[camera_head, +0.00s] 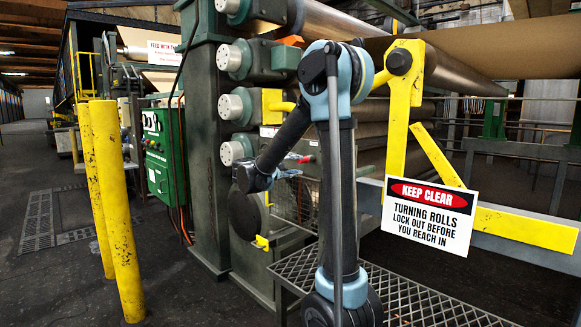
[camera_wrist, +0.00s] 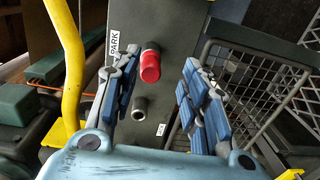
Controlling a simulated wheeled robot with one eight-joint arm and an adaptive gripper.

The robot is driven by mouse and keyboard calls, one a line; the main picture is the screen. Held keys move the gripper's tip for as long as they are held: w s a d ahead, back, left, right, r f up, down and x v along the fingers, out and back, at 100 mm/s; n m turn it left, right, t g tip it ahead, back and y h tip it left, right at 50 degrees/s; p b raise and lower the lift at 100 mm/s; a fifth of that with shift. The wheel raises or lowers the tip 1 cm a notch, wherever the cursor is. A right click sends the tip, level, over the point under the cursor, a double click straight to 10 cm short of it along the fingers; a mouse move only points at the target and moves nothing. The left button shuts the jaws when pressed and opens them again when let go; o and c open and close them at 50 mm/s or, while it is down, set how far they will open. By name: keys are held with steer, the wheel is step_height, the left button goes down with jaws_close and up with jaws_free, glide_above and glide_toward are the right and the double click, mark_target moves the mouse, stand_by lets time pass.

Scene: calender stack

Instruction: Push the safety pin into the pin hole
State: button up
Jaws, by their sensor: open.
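The safety pin, with its red cylindrical head (camera_wrist: 150,67), sits at a dark collar on a grey plate (camera_wrist: 158,20), beside a white PARK label (camera_wrist: 114,43). A round metal-rimmed hole (camera_wrist: 139,109) is in the same plate, below the red head in the wrist view. A small label near this hole is too small to read. My gripper (camera_wrist: 157,66) is open, with its blue-padded fingers on either side of the red head in the picture. No contact shows.
A wire mesh guard (camera_wrist: 250,85) stands right of the plate in the wrist view, and a yellow bar (camera_wrist: 70,70) runs along the left. The head view shows large rolls (camera_head: 345,35), a KEEP CLEAR sign (camera_head: 430,215) and yellow posts (camera_head: 118,210).

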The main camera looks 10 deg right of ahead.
mark_target(298, 161)
steer(key=shift+w+a+r+t, duration=0.25)
steer(key=shift+w+a+t, duration=0.05)
steer(key=shift+w+a, duration=0.25)
steer(key=shift+x, duration=3.4)
steer(key=shift+r, duration=0.15)
steer(key=shift+c, duration=0.6)
steer(key=shift+s, duration=0.1)
jaws_close()
